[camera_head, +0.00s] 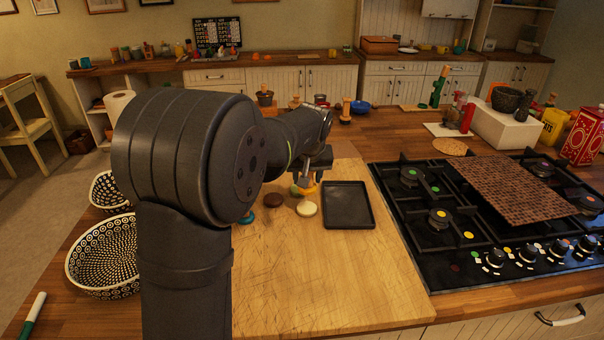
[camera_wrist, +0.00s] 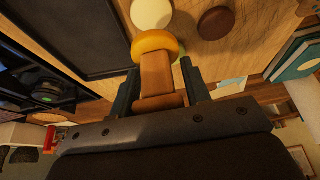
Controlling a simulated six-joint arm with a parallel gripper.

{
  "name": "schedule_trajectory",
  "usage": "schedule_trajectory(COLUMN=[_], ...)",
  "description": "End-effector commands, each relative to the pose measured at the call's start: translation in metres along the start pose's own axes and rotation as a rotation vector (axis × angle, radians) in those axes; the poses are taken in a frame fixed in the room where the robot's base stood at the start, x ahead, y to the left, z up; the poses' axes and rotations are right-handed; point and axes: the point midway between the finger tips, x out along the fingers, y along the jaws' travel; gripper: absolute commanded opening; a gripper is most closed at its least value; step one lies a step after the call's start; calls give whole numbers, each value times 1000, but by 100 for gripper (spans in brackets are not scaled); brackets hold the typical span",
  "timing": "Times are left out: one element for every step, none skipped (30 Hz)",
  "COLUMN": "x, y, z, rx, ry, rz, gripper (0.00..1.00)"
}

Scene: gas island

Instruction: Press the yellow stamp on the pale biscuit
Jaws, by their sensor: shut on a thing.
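My gripper (camera_wrist: 159,68) is shut on the yellow stamp's brown handle. The yellow stamp (camera_wrist: 156,42) has a round yellow head that points away from the jaws, and it also shows under my gripper in the head view (camera_head: 305,189). The pale biscuit (camera_head: 306,208) lies flat on the wooden board, just in front of the stamp in the head view. In the wrist view the pale biscuit (camera_wrist: 152,12) is just beyond the stamp head, partly cut off by the top edge. The stamp's height above the board is hard to tell.
A dark brown biscuit (camera_head: 273,200) lies left of the pale one, with a teal object (camera_head: 246,217) farther left, partly hidden by my arm. A black tray (camera_head: 348,207) lies to the right. The gas hob (camera_head: 440,215) is beyond it. The board's front (camera_head: 320,285) is clear.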

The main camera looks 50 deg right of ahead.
Motion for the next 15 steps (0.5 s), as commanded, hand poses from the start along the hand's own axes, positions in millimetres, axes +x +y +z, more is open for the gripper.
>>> schedule_trajectory(x=[0, 0, 1, 2, 4, 6, 8, 11, 14, 17, 20, 23, 26, 28, 32], y=[0, 0, 0, 0, 0, 0, 0, 0, 0, 0, 0, 0, 0, 0, 0], z=[0, 0, 0, 1, 2, 2, 4, 4, 6, 7, 8, 10, 11, 12, 13], rx=[0, 0, 0, 0, 0, 0, 0, 0, 0, 0, -1, 0, 0, 0, 0], ry=[0, 0, 0, -1, -1, -2, -2, -2, -2, -2, -2, -2, -1, -1, -2], rz=[0, 0, 0, 0, 0, -1, -1, -1, 0, -1, -1, 0, 0, 0, -1], gripper=[16, 16, 16, 16, 16, 16, 16, 16, 16, 16, 16, 16, 16, 16, 16])
